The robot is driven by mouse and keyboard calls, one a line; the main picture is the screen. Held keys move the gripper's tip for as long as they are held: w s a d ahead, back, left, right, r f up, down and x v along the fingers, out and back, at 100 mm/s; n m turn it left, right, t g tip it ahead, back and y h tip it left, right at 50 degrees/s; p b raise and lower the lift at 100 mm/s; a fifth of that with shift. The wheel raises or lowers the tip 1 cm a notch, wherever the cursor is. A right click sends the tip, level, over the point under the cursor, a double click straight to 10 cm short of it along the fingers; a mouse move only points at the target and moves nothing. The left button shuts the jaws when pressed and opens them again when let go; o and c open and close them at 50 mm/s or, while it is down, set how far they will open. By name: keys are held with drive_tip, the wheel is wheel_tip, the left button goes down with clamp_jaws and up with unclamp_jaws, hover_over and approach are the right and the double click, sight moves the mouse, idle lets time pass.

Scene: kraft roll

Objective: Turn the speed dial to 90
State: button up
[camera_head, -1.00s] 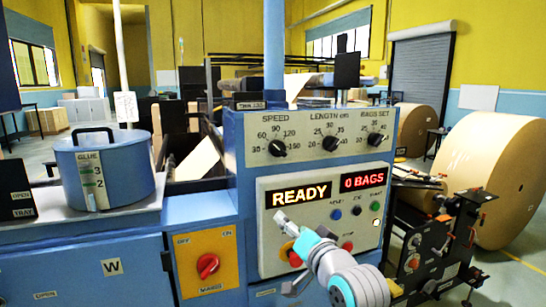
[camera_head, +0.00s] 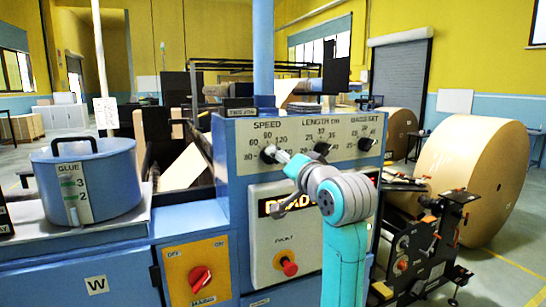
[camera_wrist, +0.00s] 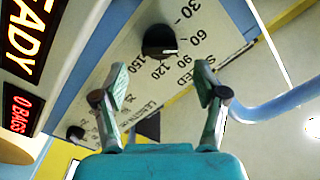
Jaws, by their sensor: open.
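The black speed dial (camera_head: 268,154) is the leftmost of three dials on the machine's upper panel. In the head view my gripper (camera_head: 284,157) is just right of it and partly overlaps it. In the wrist view the dial (camera_wrist: 158,41) lies beyond my gripper (camera_wrist: 161,77), whose two fingers are spread apart and empty. The dial is roughly centred between the fingers but past their tips, with no contact visible. A small white mark on the dial faces the 60–90 side of the scale; the exact reading cannot be told.
The length dial (camera_head: 322,150) and bags set dial (camera_head: 366,145) sit to the right on the same panel. My arm hides part of the READY display (camera_head: 272,208). A red stop knob (camera_head: 288,267) protrudes below. A glue pot (camera_head: 95,185) stands left.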

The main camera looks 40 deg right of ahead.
drive_tip(key=x, duration=0.6)
drive_tip(key=shift+f, duration=0.1)
drive_tip(key=c, duration=1.1)
drive_tip(key=shift+c, duration=0.2)
drive_tip(key=shift+m, duration=0.4)
drive_tip(key=m, duration=0.3)
drive_tip(key=shift+s+m, duration=0.1)
drive_tip(key=shift+m, duration=0.2)
drive_tip(key=m, duration=0.4)
drive_tip(key=shift+f, duration=0.15)
drive_tip(key=shift+m, duration=0.3)
